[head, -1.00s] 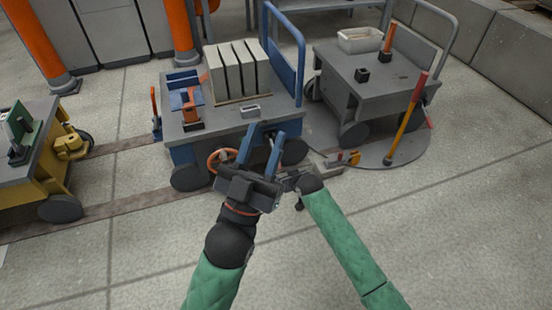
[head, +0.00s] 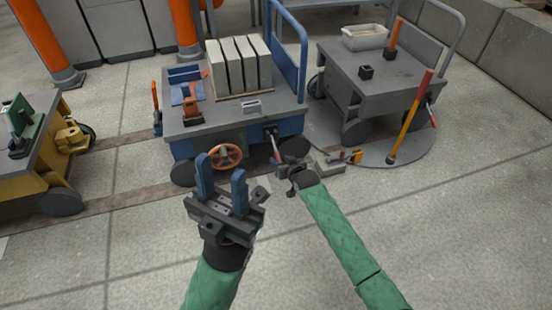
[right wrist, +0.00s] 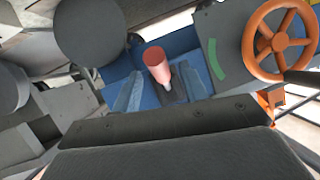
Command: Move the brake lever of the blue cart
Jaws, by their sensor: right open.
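The blue cart (head: 228,130) stands in the middle of the head view, with a grey top and an orange handwheel (head: 225,156) on its near side. Its brake lever (head: 276,152), with a red handle, sticks out right of the wheel. In the right wrist view the red handle (right wrist: 155,62) lies between my two blue fingers, with gaps visible beside it. My right gripper (head: 284,168) is open at the lever's end; its fingers are hard to make out in the head view. My left gripper (head: 221,172) is open and empty, in front of the handwheel, fingers pointing up.
Pale panels (head: 240,65) and an orange clamp-like tool (head: 192,105) stand on the blue cart. A grey cart (head: 385,75) stands right, on a round floor plate with a yellow upright lever (head: 407,130). A yellow cart (head: 40,160) is left.

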